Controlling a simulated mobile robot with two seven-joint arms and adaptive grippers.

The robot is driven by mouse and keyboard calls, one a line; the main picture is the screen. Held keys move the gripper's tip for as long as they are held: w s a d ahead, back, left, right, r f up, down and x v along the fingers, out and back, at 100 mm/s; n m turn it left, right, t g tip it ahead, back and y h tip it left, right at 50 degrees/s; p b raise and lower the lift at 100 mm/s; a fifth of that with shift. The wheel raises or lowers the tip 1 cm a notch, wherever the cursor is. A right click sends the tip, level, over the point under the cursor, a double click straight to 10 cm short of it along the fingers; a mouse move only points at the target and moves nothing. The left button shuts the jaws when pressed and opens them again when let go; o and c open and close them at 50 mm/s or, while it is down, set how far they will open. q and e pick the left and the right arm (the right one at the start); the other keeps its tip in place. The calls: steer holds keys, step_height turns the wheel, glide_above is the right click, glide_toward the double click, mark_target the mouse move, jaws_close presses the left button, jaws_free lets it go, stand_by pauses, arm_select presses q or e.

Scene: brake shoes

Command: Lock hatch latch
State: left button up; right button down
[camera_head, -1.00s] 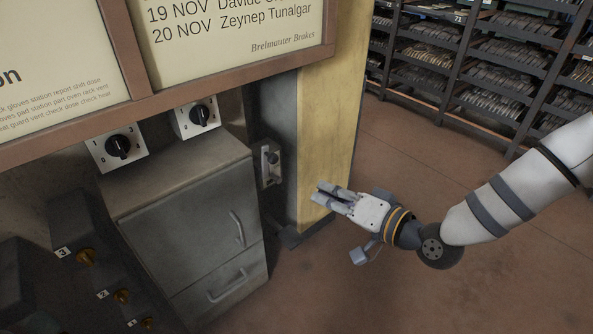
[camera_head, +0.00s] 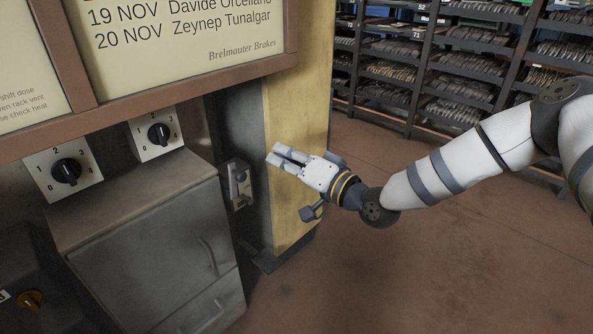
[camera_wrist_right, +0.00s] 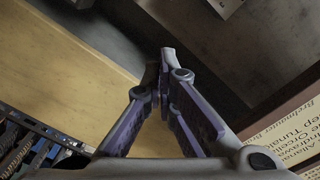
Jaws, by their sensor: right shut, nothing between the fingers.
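A small grey metal fitting with a round knob (camera_head: 238,185), which looks like the latch, is mounted beside the grey cabinet (camera_head: 150,250). I cannot tell its locked state. My right gripper (camera_head: 276,156) is just right of it and a little higher in the head view, apart from it in the picture and empty. Its fingers point left. In the right wrist view the fingertips (camera_wrist_right: 165,62) meet, shut on nothing. A pale plate edge (camera_wrist_right: 226,4) shows at the top there; I cannot tell whether it is the fitting. My left gripper is not in view.
A yellow panel (camera_head: 298,110) stands right behind the right gripper. Two dial switches (camera_head: 66,170) and (camera_head: 159,134) sit above the cabinet, below a framed notice board (camera_head: 190,30). Shelves of parts (camera_head: 440,80) stand at the back. The floor (camera_head: 430,270) at right is clear.

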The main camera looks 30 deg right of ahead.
steer(key=a, duration=0.1)
steer(key=w+a+f, duration=0.1)
steer(key=w+a+f+b, duration=0.1)
steer(key=shift+a+f, duration=0.25)
steer(key=shift+a, duration=0.15)
steer(key=shift+s+a, duration=0.1)
steer(key=shift+s+a+r+n+p, duration=0.1)
steer(key=shift+a+r+n+p, duration=0.1)
steer(key=shift+n+p, duration=0.2)
steer(key=shift+s+a+r+n+p, duration=0.1)
steer(key=shift+s+a+n+p, duration=0.05)
steer(key=shift+a+n+p, duration=0.4)
